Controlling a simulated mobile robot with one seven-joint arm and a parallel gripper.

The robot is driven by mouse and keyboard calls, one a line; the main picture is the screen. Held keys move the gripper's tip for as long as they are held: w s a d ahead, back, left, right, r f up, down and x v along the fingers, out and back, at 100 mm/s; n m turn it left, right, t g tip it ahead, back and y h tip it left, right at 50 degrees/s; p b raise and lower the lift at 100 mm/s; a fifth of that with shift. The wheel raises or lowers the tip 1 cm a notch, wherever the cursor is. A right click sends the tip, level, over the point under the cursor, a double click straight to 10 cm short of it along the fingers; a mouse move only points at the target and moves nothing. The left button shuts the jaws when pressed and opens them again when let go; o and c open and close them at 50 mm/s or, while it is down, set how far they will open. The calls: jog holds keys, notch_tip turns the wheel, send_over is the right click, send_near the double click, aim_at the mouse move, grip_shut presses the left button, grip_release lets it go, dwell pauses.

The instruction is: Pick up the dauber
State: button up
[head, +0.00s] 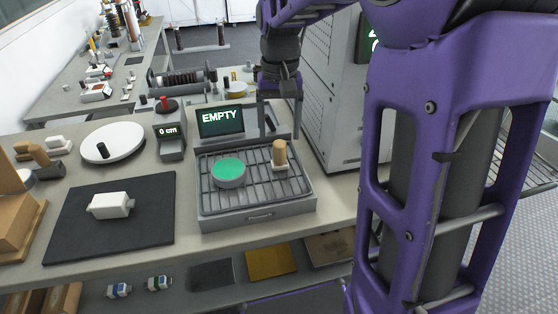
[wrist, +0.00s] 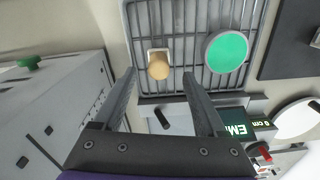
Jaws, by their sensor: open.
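The dauber looks like the tan wooden knob on a pale square base (head: 280,154), upright on the right part of a wire rack in a grey tray (head: 258,215). My gripper (head: 280,132) is open and empty, pointing down just above and behind the dauber. In the wrist view the dauber (wrist: 158,66) appears between the fingertips of my gripper (wrist: 160,74), with a gap on both sides. I cannot tell how far below the tips it is. No contact shows.
A round green-topped dish (head: 229,172) stands on the rack left of the dauber. A screen reading EMPTY (head: 221,121) rises behind the tray. A tall grey cabinet (head: 345,110) stands close on the right. A black mat (head: 85,235) with a white block lies left.

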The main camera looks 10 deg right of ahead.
aim_at(280, 142)
notch_tip(280, 142, down, 6)
jog(key=shift+w+d+r+b, duration=0.1)
jog(key=shift+w+r+b, duration=0.1)
jog(key=shift+b, duration=0.4)
grip_shut()
